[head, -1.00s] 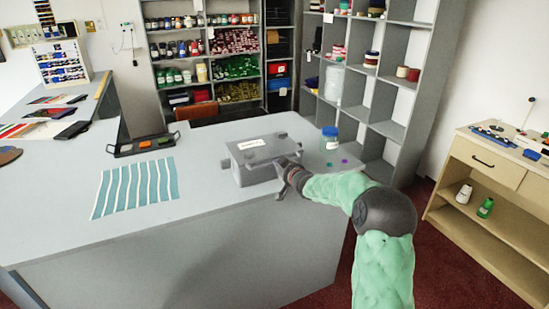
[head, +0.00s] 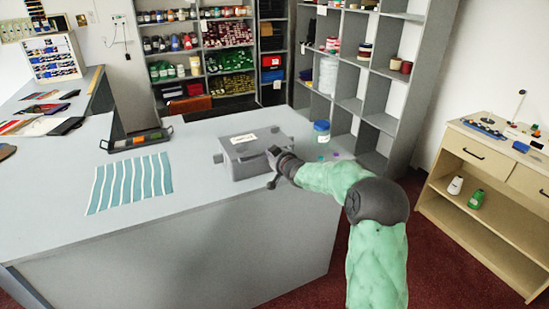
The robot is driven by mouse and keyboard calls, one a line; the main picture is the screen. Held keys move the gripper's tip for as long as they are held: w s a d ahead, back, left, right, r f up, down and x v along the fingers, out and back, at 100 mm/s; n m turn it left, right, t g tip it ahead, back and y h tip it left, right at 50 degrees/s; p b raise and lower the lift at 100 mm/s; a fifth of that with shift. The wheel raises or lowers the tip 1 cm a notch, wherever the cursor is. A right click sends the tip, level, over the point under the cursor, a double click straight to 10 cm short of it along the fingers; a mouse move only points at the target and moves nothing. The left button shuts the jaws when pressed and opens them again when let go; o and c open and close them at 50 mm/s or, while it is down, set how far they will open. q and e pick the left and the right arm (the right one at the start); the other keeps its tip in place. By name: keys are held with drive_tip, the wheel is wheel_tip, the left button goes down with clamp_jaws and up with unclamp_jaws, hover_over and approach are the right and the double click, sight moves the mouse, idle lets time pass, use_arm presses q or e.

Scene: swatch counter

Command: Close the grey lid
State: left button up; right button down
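A grey box (head: 250,168) stands on the grey counter, near its right end. Its grey lid (head: 246,150) lies over the top and looks flat, with a white label on it. Whether a thin gap is left under the lid is too small to tell. My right gripper (head: 272,168) is at the box's right front corner, close against the lid's edge. Its dark fingers look spread, with nothing seen between them. Whether it touches the box cannot be told. It hides part of the box's right side. My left gripper is not in view.
A blue-lidded jar (head: 321,132) stands behind and right of the box, with small purple and teal bits beside it. A dark tray (head: 137,141) and a striped teal swatch (head: 130,184) lie to the left. The counter's front (head: 180,210) is clear.

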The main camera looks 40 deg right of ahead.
drive_tip(key=s+a+f, duration=0.2)
drive_tip(key=s+f, duration=0.2)
drive_tip(key=s, duration=0.4)
drive_tip(key=shift+s+f, duration=0.25)
drive_tip(key=shift+s, duration=0.1)
